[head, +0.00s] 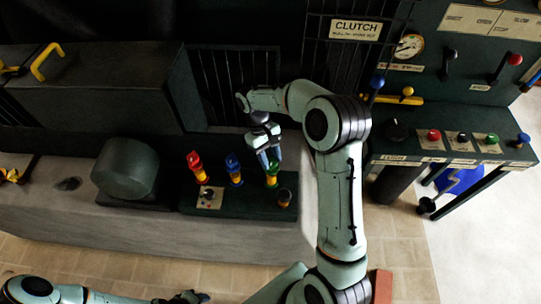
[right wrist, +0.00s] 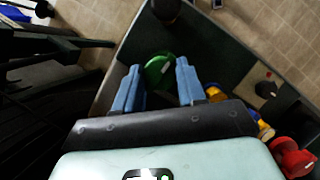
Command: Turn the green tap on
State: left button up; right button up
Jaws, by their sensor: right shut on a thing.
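The green tap (head: 272,181) stands at the right of a row of three taps on a dark green block (head: 240,205). My right gripper (head: 269,160) reaches down over it from above. In the right wrist view the tap's green handle (right wrist: 158,70) lies between the two blue fingers (right wrist: 157,85), and the gripper is shut on it. The fingers and arm hide part of the tap's top in the head view. My left gripper (head: 188,297) is at the bottom edge, dark and small, its jaws unclear.
A blue tap (head: 234,175) and a red tap (head: 197,168) stand to the left of the green one. A dark round knob (head: 284,197) is close to its right. A dark drum (head: 126,168) stands further left. A lever and button panel (head: 450,142) is at right.

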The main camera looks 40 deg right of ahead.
pick_arm(q)
jog(key=shift+w, duration=0.1)
pick_arm(e)
jog(key=shift+n, duration=0.4)
jog(key=o, duration=1)
pick_arm(q)
jog(key=shift+w+r+p, duration=0.3)
jog(key=shift+w+r, duration=0.15)
jog(key=shift+w, duration=0.1)
pick_arm(e)
jog(key=v, duration=1.3)
jog(key=shift+a+r, duration=0.2)
